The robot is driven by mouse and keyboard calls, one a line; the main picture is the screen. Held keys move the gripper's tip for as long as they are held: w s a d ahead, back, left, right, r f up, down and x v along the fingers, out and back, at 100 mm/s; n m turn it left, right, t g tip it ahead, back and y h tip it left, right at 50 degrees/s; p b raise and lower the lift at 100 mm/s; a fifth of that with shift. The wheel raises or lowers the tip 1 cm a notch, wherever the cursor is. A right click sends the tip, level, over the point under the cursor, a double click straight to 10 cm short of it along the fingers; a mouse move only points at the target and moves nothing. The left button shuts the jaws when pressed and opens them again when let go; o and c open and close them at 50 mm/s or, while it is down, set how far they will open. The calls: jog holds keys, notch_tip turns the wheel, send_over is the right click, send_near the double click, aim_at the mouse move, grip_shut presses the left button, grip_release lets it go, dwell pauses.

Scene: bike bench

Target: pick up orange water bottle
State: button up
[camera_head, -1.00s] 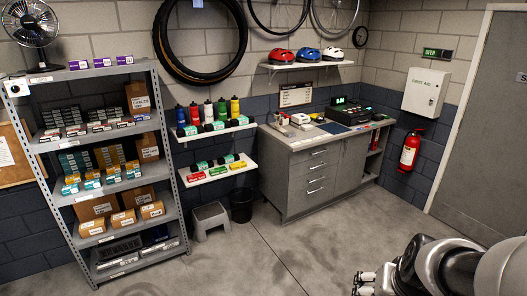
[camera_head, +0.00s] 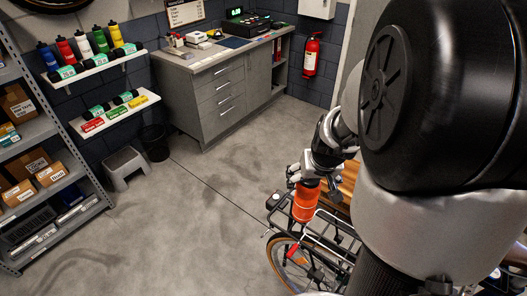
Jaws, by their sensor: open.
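An orange water bottle (camera_head: 305,206) stands roughly upright in the lower middle of the head view, at the black rack (camera_head: 328,228) of a bicycle. My gripper (camera_head: 308,180) is open at the top of the bottle, with its fingers down by the bottle's dark upper end. The gripper hides part of the bottle's top. I cannot tell whether the fingers touch it. The bottle's base is close to the rack's bars, and its exact contact is unclear.
The bicycle wheel (camera_head: 285,268) is below the rack. A wooden surface (camera_head: 349,180) lies behind my gripper. A grey cabinet (camera_head: 217,92), a black bin (camera_head: 154,143) and a step stool (camera_head: 124,167) stand along the back. Open floor (camera_head: 190,220) lies to the left.

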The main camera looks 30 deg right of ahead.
jog(key=b+x, duration=0.1)
jog(key=x, duration=0.1)
jog(key=b+x, duration=0.1)
jog(key=x, duration=0.3)
jog(key=shift+w+d+r+b, duration=0.1)
jog(key=shift+w+d+b, duration=0.05)
jog(key=shift+w+b, duration=0.25)
jog(key=shift+s+r, duration=0.1)
jog(key=shift+c, duration=0.2)
jog(key=c, duration=1.4)
jog(key=shift+r, duration=0.1)
